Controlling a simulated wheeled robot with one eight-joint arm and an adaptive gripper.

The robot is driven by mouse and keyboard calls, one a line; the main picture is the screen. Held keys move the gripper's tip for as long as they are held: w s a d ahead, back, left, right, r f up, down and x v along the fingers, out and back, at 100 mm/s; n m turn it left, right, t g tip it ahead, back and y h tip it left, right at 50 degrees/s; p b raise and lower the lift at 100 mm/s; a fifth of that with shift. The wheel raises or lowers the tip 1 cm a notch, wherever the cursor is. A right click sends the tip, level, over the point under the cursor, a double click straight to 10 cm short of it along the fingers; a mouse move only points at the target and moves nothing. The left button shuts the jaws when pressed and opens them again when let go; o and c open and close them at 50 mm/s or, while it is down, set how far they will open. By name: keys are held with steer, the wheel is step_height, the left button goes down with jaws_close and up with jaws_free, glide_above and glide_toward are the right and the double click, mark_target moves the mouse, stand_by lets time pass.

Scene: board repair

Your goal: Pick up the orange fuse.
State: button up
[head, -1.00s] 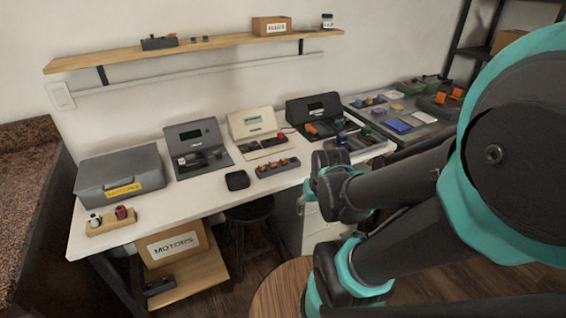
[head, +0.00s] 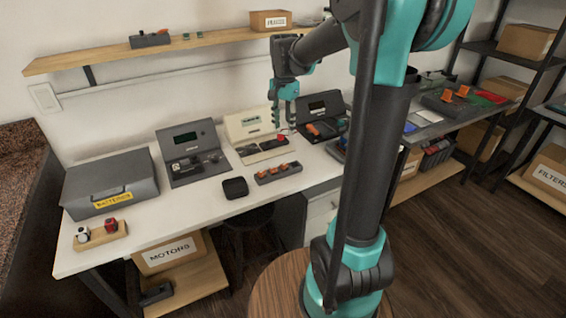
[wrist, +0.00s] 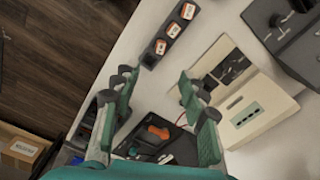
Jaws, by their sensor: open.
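More orange blocks (head: 447,95) stand on the right-hand bench. I cannot tell which of these is the orange fuse.
The cream device (head: 241,128), a grey device (head: 180,136) and a black device (head: 322,103) line the back of the bench (head: 180,218). A grey case (head: 108,181) stands at left. A wooden shelf (head: 110,58) runs above. The bench's front middle is fairly clear.

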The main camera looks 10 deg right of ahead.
steer(key=w, duration=0.1)
glide_above(284, 163)
steer(key=shift+m, duration=0.3)
steer(key=f, duration=1.1)
steer(key=shift+w+a+f, duration=0.15)
steer(key=shift+a+f, duration=0.05)
steer(key=shift+a, duration=0.05)
steer(key=shift+s+d+f, duration=0.1)
steer(key=shift+s+f, duration=0.05)
steer(key=shift+f, duration=1.2)
steer(key=shift+s+d+f, duration=0.1)
steer(key=shift+f, duration=1.2)
jaws_close()
steer(key=shift+r, duration=0.1)
step_height(284, 163, up, 20)
